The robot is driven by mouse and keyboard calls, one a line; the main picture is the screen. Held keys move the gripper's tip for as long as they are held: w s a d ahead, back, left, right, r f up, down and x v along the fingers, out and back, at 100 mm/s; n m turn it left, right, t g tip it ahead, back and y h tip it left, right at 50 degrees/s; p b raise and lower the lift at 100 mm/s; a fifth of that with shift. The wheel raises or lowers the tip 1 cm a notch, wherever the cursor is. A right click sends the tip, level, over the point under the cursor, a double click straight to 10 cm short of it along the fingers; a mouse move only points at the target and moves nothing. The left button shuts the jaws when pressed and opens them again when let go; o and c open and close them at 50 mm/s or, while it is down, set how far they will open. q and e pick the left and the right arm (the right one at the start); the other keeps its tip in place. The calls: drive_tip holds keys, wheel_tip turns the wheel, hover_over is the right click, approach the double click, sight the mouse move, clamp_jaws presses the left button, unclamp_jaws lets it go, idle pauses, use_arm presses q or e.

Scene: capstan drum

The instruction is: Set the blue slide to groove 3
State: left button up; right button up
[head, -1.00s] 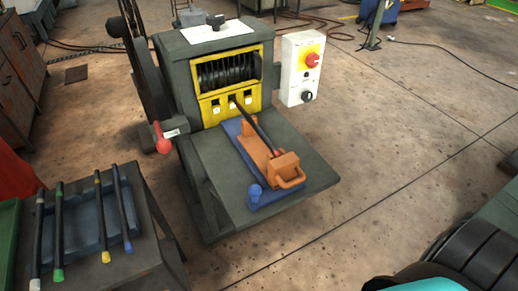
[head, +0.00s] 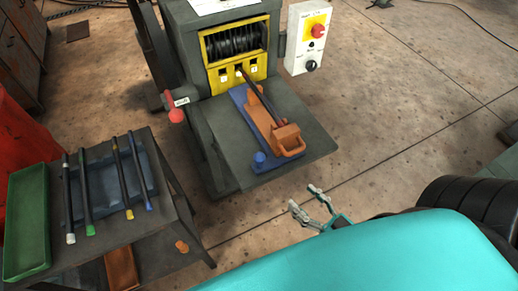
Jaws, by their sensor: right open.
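The blue slide (head: 261,161) lies on the grey bench of the capstan machine, with a round blue knob at its near left end. An orange carriage with a handle (head: 287,137) sits on top of it. A dark rod (head: 264,104) lies along the carriage, its far end near the middle slot of the yellow panel (head: 220,82). The grooved drum (head: 236,45) shows behind the panel's window. The slot labels are too small to read surely. My right gripper (head: 304,196) is open and empty, in front of the bench's near edge and apart from the slide. My left gripper is not in view.
A red-knobbed lever (head: 176,115) sticks out left of the machine. A control box (head: 307,38) stands at its right. A side table at left holds a blue tray (head: 100,190) with several rods and a green tray (head: 27,220). Floor right of the bench is clear.

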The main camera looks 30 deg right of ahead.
sight(263, 161)
drive_tip(key=p+x, duration=0.1)
drive_tip(key=x, duration=0.4)
drive_tip(key=r+p+x, duration=0.1)
drive_tip(key=x, duration=0.5)
drive_tip(key=p+x, duration=0.1)
drive_tip(key=x, duration=0.5)
drive_tip(key=shift+w+a+r+p, duration=0.1)
drive_tip(key=shift+w+r+p, duration=0.05)
drive_tip(key=shift+w+p, duration=0.15)
clamp_jaws()
